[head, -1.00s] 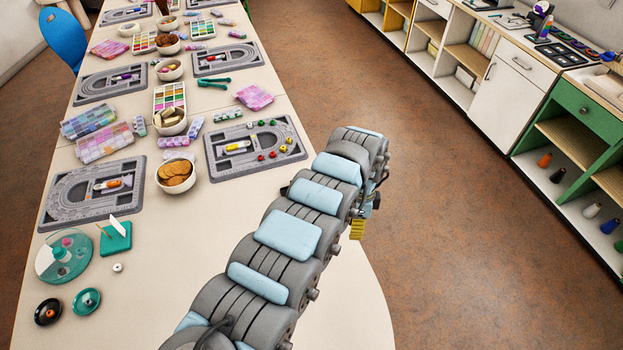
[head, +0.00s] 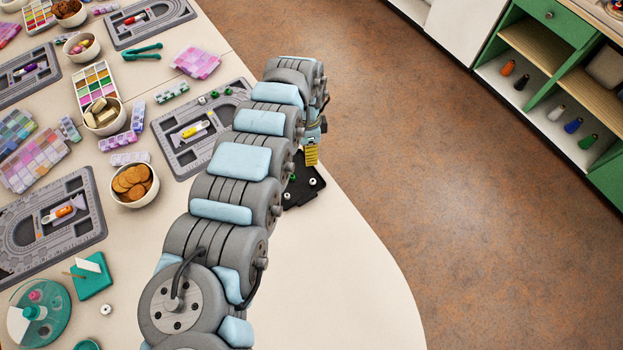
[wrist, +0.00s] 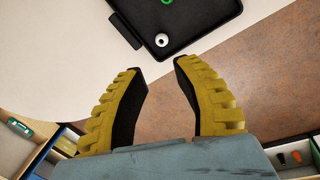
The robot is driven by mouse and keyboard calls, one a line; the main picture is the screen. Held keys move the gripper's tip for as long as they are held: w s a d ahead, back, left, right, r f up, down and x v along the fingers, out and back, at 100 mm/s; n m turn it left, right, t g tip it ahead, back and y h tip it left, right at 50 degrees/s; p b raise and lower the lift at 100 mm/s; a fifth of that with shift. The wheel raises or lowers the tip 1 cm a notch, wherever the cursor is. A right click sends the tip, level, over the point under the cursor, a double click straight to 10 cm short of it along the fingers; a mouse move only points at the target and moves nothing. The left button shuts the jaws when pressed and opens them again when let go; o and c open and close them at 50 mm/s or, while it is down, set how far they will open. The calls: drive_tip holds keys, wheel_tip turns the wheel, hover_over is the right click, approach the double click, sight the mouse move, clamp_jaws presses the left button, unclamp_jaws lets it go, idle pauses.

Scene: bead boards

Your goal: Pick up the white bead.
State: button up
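A small white bead (wrist: 161,40) with a hole lies on a black tray (wrist: 185,22) near its lower edge in the wrist view. In the head view a white bead (head: 312,181) shows on the black tray (head: 303,193), close to my gripper (head: 311,155). A second white bead (head: 106,309) lies on the table near a teal block. In the wrist view my gripper (wrist: 158,68) is open and empty, its yellow fingers apart. The bead lies beyond the fingertips, roughly in line with the gap. My arm hides part of the tray in the head view.
A green ring (wrist: 167,2) lies on the tray. The tray sits near the table's right edge, with brown floor beyond. Bead boards (head: 196,165), a cookie bowl (head: 151,190) and bead boxes (head: 33,160) stand to the left. The table's front right is clear.

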hover_over(313, 180)
drive_tip(key=f, duration=0.7)
drive_tip(key=shift+w+a+f+b, duration=0.3)
drive_tip(key=shift+a+f+b, duration=0.05)
drive_tip(key=shift+a+b, duration=0.05)
drive_tip(key=shift+s+d+f+b, duration=0.1)
drive_tip(key=shift+s+f+b, duration=0.05)
drive_tip(key=shift+f, duration=0.65)
drive_tip(key=shift+s+d+f+b, duration=0.1)
drive_tip(key=shift+d+f+b, duration=0.05)
drive_tip(key=shift+f, duration=0.7)
drive_tip(key=shift+s+d+f+b, duration=0.1)
drive_tip(key=shift+s+f+b, duration=0.05)
drive_tip(key=shift+f, duration=0.65)
drive_tip(key=c, duration=0.5)
